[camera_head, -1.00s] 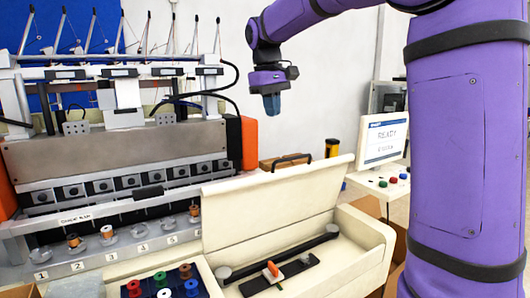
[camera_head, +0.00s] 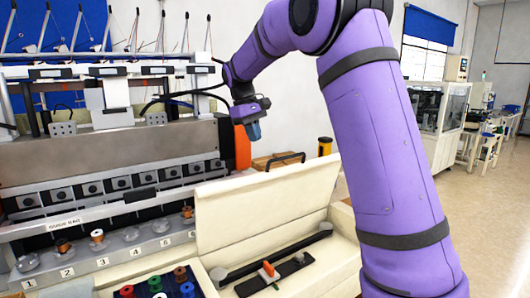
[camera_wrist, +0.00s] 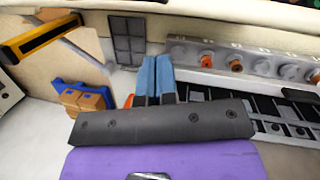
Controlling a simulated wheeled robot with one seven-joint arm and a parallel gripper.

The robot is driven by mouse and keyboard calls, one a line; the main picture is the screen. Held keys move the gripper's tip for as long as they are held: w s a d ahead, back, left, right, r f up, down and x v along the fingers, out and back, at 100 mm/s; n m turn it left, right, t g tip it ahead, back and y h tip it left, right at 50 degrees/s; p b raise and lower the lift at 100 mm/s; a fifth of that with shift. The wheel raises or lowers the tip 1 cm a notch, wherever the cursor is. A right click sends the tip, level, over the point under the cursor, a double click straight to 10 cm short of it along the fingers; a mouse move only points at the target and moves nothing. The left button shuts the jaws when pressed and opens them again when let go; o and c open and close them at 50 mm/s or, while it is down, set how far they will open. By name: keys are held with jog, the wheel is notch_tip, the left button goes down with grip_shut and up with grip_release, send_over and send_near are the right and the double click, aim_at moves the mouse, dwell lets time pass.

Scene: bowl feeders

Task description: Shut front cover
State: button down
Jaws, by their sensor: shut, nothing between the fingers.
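The front cover (camera_head: 265,207) is a cream lid, raised open and leaning back above a cream box (camera_head: 340,255). A dark handle (camera_head: 287,160) shows at its top edge. In the open box lie a black bar and a black plate with an orange-red piece (camera_head: 267,268). My gripper (camera_head: 253,131) is above and behind the lid's top edge, pointing down and apart from it in the head view. In the wrist view its two blue fingers (camera_wrist: 155,75) are together with nothing between them.
The machine (camera_head: 110,160) with thread stands and a numbered spool row (camera_head: 110,250) is at the left. A tray of coloured spools (camera_head: 155,288) is in front. A yellow-black post (camera_head: 325,146) stands behind the lid. Open floor (camera_head: 485,200) is at the right.

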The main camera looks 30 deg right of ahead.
aim_at(266, 170)
jog(key=s+f, duration=0.1)
jog(key=s+d+f, duration=0.1)
jog(key=f, duration=0.1)
jog(key=s+f, duration=0.1)
jog(key=shift+d+f, duration=0.25)
jog(key=shift+d, duration=0.05)
jog(key=shift+s+d+f, duration=0.1)
jog(key=shift+s+f, duration=0.05)
jog(key=shift+s, duration=0.15)
jog(key=shift+s, duration=0.1)
